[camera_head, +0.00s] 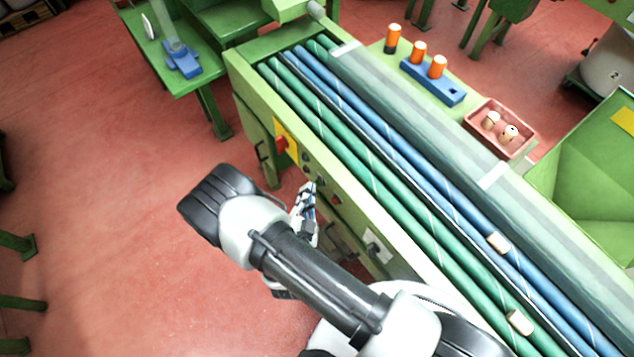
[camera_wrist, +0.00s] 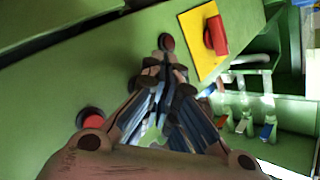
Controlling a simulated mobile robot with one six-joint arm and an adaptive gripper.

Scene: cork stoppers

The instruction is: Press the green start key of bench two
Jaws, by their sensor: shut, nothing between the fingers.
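The bench is a green machine with long blue and green rollers; its front panel (camera_head: 355,215) faces my gripper. My gripper (camera_head: 309,187) is shut and empty, close in front of this panel. A second red button (camera_wrist: 90,117) is at lower left. No green key can be made out clearly in either view; my fingers hide part of the panel.
A yellow plate (camera_wrist: 190,22) with a red switch (camera_wrist: 215,35) is beside the buttons. Corks lie on the rollers (camera_head: 519,321). A blue block (camera_head: 433,83) and a pink tray (camera_head: 528,143) with corks are across the bench.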

